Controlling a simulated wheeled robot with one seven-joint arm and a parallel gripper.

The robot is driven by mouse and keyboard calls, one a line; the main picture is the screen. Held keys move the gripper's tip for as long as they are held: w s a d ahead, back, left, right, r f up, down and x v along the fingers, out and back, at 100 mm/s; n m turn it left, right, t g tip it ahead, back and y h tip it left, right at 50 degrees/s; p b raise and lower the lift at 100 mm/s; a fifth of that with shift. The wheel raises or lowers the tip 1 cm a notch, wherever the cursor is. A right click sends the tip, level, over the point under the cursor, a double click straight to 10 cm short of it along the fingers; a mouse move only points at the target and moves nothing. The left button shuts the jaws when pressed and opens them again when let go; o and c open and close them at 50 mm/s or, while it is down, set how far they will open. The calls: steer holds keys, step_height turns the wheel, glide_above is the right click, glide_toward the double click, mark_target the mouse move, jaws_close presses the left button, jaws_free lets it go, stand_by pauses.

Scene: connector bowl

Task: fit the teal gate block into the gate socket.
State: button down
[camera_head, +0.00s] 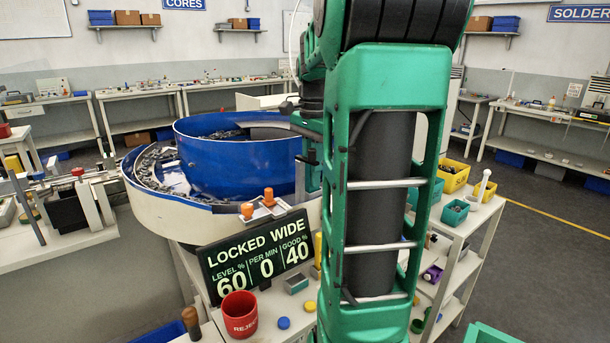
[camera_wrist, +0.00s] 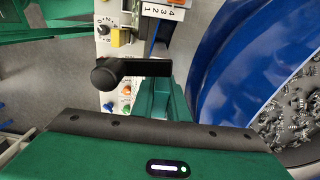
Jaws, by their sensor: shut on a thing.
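In the wrist view the body of my gripper (camera_wrist: 150,130), green with a black edge, fills the bottom. Just past that edge is a teal block shape (camera_wrist: 160,98), partly covered; it looks like the gate block in my jaws, though the fingertips themselves are hidden. A black bar with a round knob (camera_wrist: 106,75) lies across just above it in the picture. I cannot make out the gate socket in either view.
A blue-walled bowl (camera_head: 228,178) of metal parts stands left of my arm; its blue wall (camera_wrist: 225,75) is at the right of the wrist view. A sign (camera_head: 258,255) reads LOCKED WIDE. A red REJECT cup (camera_head: 239,314) stands in front. Small bins (camera_head: 454,212) are on the right.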

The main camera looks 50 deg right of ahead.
steer(key=shift+f, duration=0.15)
steer(key=c, duration=1.7)
jaws_free()
steer(key=shift+c, duration=0.2)
step_height(320, 180, up, 12)
steer(key=shift+r, duration=0.15)
steer(key=shift+s, duration=0.2)
